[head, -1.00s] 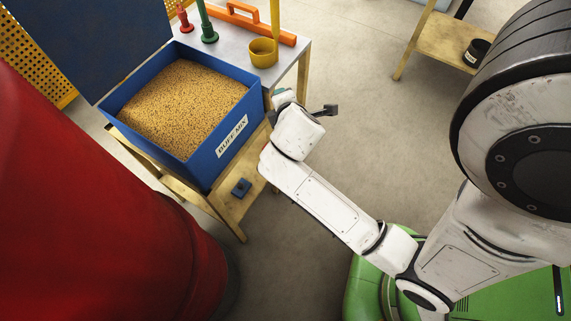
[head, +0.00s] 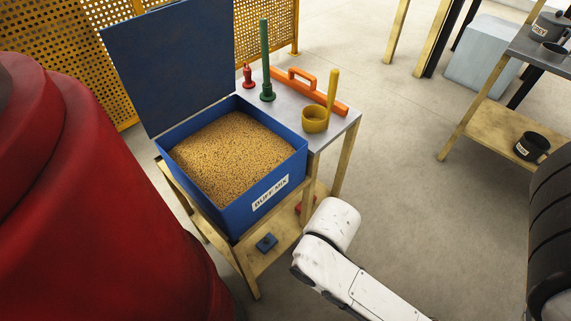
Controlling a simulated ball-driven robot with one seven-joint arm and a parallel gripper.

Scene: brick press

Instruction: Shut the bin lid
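The blue bin (head: 283,180) stands on a wooden stand, filled with grainy tan mix, with a "BUFF MIX" label on its front. Its blue lid (head: 170,62) is open and stands up steeply at the bin's back left side. My arm reaches in from the lower right. Its white end part (head: 335,222) is in front of the bin's right corner, lower in the picture than the bin's rim. My gripper's fingers do not show; they are hidden or out of sight. Nothing of mine is seen touching the lid.
A grey-topped table (head: 343,122) right of the bin holds a yellow ladle cup (head: 315,120), an orange float (head: 328,102), a green tool (head: 267,93) and a red tool (head: 247,82). A large red drum (head: 95,200) fills the left. The floor (head: 420,215) to the right is open.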

